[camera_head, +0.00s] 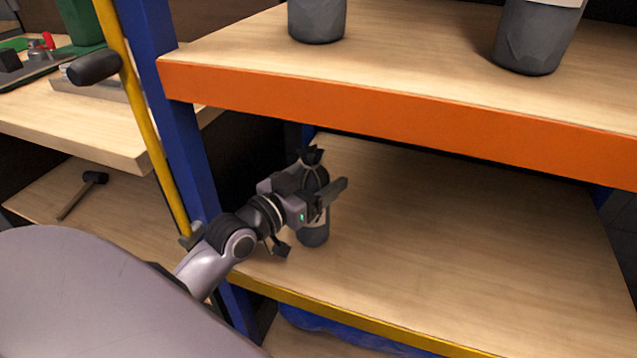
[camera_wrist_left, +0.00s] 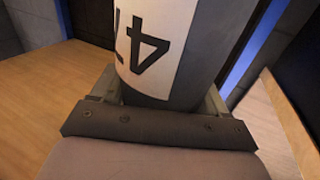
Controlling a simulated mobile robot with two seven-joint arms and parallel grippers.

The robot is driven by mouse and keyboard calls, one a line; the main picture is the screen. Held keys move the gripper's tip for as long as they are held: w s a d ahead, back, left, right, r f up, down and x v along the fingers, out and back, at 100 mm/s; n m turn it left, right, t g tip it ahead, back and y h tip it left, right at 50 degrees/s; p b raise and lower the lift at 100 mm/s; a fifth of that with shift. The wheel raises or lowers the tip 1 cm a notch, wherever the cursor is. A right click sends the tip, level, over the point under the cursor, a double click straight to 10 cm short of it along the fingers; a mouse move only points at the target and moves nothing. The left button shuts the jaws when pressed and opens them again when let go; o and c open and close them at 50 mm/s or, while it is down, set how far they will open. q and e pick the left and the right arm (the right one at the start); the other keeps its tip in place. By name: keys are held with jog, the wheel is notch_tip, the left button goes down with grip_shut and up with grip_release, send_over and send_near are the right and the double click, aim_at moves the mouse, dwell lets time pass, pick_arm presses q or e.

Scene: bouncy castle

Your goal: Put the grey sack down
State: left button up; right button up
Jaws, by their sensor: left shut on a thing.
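The grey sack (camera_head: 314,236) is upright inside the lower shelf bay, near its left end. Its dark tied top shows above my left gripper (camera_head: 318,198), which is shut around its middle. In the left wrist view the sack (camera_wrist_left: 208,50) stands between the fingers of the gripper (camera_wrist_left: 160,98), with a white label bearing dark figures facing the camera. The sack's base is at or just above the lower shelf board (camera_head: 460,250); I cannot tell whether it touches. My right gripper is not in view.
Two more grey sacks (camera_head: 316,20) (camera_head: 536,40) stand on the upper shelf, above an orange beam (camera_head: 400,115). A blue post (camera_head: 180,130) and a yellow pole (camera_head: 140,110) stand close left of my arm. The lower board is clear to the right.

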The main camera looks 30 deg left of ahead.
pick_arm(q)
jog(key=shift+r, duration=0.15)
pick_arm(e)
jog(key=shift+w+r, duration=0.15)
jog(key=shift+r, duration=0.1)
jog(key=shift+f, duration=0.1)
pick_arm(q)
jog(key=o, duration=1.5)
jog(key=shift+f, duration=0.25)
jog(key=shift+r, duration=0.15)
jog(key=shift+s+a+p, duration=0.25)
jog(key=shift+s+a, duration=0.05)
jog(key=shift+s, duration=1.65)
jog(key=shift+s+a+p, duration=0.2)
jog(key=shift+s+a, duration=0.1)
jog(key=shift+s, duration=1.7)
jog(key=shift+s+a+p, duration=0.25)
jog(key=shift+s+a, duration=0.05)
jog(key=shift+s, duration=1.65)
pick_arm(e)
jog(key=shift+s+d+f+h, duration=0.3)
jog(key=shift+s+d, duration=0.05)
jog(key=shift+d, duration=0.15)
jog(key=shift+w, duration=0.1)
